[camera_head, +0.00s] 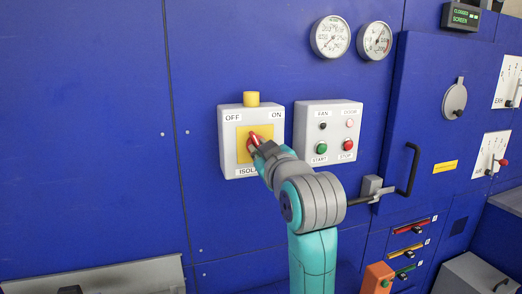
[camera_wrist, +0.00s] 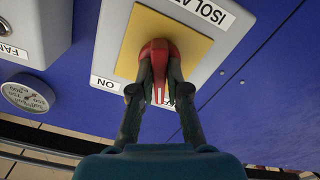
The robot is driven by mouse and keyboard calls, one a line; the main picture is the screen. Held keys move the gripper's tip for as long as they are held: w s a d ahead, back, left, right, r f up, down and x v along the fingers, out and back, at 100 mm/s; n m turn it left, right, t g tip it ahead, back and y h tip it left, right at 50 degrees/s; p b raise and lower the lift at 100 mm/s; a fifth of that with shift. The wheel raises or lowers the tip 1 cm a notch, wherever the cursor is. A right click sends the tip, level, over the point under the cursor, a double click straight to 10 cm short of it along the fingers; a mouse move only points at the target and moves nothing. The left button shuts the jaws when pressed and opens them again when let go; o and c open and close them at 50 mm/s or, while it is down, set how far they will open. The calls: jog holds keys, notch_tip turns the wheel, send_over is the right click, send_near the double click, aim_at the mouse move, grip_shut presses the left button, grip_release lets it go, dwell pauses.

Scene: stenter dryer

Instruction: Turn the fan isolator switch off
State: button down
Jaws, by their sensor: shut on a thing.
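The isolator box (camera_head: 229,160) is pale grey with a yellow plate (camera_head: 241,134), OFF printed at its upper left and ON at its upper right. It also shows, turned over, in the wrist view, with its yellow plate (camera_wrist: 182,38). The red switch handle (camera_head: 250,143) is at the plate's middle. In the wrist view the handle (camera_wrist: 158,50) lies between the two fingers of my gripper (camera_wrist: 159,92), which is shut on it. My gripper (camera_head: 262,150) comes from the lower right in the head view. Fingers hide part of the handle and box; its exact angle is hard to tell.
A fan and door button box (camera_head: 329,115) stands close to the right. A yellow knob (camera_head: 251,98) tops the isolator box. Two gauges (camera_head: 330,37) sit above. A door handle (camera_head: 411,170) and levers are further right. The blue panel to the left (camera_head: 90,130) is clear.

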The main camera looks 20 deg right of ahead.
jog(key=shift+n, duration=1.9)
jog(key=c, duration=1.2)
grip_release()
jog(key=shift+o, duration=0.2)
jog(key=s, duration=0.7)
jog(key=shift+s, duration=0.25)
